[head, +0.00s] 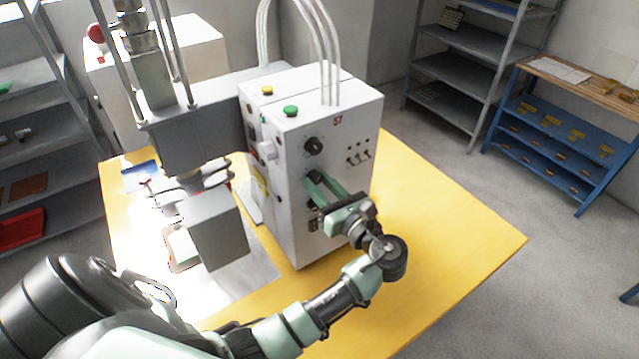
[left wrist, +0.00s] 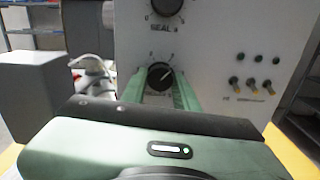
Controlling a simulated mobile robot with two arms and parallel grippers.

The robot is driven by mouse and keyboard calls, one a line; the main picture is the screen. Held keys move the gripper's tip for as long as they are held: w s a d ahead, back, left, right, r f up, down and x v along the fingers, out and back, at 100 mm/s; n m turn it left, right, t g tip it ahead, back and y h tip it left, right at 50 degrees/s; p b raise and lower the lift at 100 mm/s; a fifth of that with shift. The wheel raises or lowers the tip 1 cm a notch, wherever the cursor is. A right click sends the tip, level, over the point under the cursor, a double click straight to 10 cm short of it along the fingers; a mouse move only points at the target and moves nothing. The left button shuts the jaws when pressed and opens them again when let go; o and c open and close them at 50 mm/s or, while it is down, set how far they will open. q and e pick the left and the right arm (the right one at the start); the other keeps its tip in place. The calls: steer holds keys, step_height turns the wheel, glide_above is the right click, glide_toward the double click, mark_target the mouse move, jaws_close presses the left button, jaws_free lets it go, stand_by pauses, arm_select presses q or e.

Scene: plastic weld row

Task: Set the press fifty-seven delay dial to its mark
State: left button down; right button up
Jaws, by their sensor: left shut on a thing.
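The white control box (head: 345,155) of the press carries a red 57 label on its front panel. Its upper black dial (head: 314,146), marked SEAL in the left wrist view (left wrist: 165,5), is free above my gripper. My left gripper (head: 313,180) reaches the panel below that dial. In the left wrist view its green fingers stand either side of a lower black dial (left wrist: 160,75), shut on it. This dial's white pointer line leans to the upper right. My right gripper is out of view.
Several toggle switches (left wrist: 250,83) sit right of the held dial. A green button (head: 291,110) and a yellow button (head: 267,90) are on top of the box. The press's grey block (head: 217,230) hangs at left. The yellow table (head: 450,235) is clear at right.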

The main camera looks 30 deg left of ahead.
arm_select(q)
steer(key=n+b, duration=0.1)
steer(key=n, duration=0.1)
steer(key=shift+f+n, duration=0.2)
steer(key=shift+n, duration=0.2)
steer(key=n+b, duration=0.1)
steer(key=n, duration=0.2)
steer(key=shift+n+b, duration=0.3)
steer(key=shift+b, duration=0.1)
steer(key=n+b, duration=0.3)
steer(key=n, duration=0.1)
steer(key=shift+w+r+n+b, duration=0.1)
steer(key=shift+n+b, duration=0.75)
steer(key=shift+n, duration=0.35)
steer(key=shift+r, duration=0.1)
steer(key=c, duration=1.1)
jaws_free()
